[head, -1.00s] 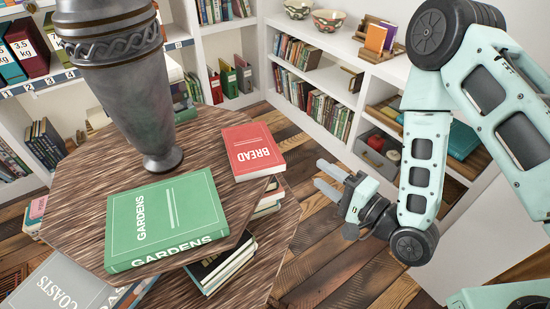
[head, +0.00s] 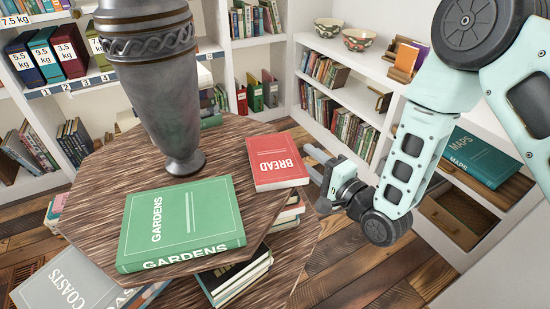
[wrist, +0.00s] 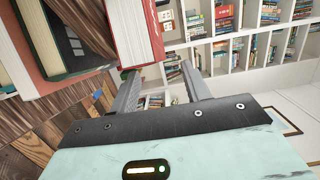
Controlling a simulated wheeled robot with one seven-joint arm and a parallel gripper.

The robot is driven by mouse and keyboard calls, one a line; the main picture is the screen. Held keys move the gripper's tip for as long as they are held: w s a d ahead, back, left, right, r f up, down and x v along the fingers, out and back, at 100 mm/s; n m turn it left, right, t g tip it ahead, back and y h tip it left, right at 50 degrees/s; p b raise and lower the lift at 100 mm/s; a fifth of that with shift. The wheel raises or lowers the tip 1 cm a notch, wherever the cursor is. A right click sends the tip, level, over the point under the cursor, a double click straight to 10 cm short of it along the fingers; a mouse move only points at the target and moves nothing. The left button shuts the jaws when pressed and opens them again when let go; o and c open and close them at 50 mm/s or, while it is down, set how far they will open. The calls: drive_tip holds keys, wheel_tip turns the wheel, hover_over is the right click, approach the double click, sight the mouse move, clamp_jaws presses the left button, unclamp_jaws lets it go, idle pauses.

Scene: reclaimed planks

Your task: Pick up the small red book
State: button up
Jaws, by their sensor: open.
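The small red book (head: 277,160), titled BREAD, lies flat at the right edge of the upper wooden tabletop (head: 90,200). In the wrist view the red book (wrist: 132,28) shows its red cover and pale pages at the top, just ahead of the fingers. My gripper (head: 312,162) is open and empty, just right of the book at about its height. In the wrist view my gripper (wrist: 160,75) has its fingers apart, with the left fingertip close to the book's lower end. I cannot tell whether it touches.
A green GARDENS book (head: 180,222) lies left of the red book. A tall grey vase (head: 160,90) stands behind it. Stacked books (head: 235,275) sit on a lower tier. White shelves (head: 385,115) stand behind and to the right of my arm. Open floor lies right of the table.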

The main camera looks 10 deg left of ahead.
sight(297, 153)
drive_tip(key=x, duration=0.5)
drive_tip(key=shift+a+f, duration=0.1)
drive_tip(key=shift+f, duration=0.15)
drive_tip(key=shift+s+a+r, duration=0.1)
clamp_jaws()
